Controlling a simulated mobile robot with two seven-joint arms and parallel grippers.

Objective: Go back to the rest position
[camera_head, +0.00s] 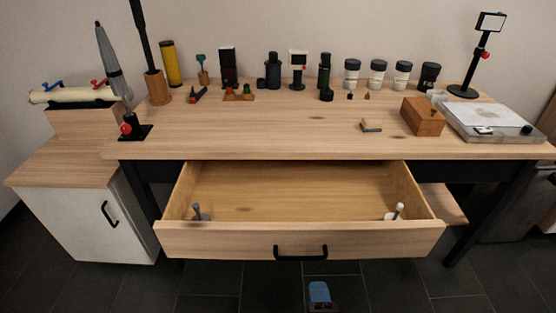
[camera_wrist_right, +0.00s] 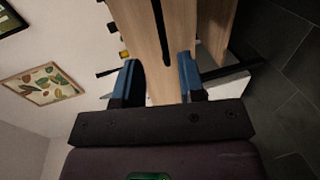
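My right gripper (camera_head: 319,292) shows at the bottom middle of the head view, low in front of the drawer. Only a blue fingertip part shows there. In the right wrist view its two blue fingers (camera_wrist_right: 160,80) stand apart with nothing held between them. The wooden table surface shows beyond them. The open drawer (camera_head: 300,240) is pulled out below the table top, with its black handle (camera_head: 300,252) on the front. My gripper is apart from the handle in the head view. My left gripper is not in view.
The wooden table (camera_head: 290,140) carries several jars and small tools along its back, a wooden block (camera_head: 422,116) and a grey flat device (camera_head: 490,122) at right. Two small upright items stand in the drawer's front corners. A white cabinet (camera_head: 85,220) stands left. The dark floor in front is clear.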

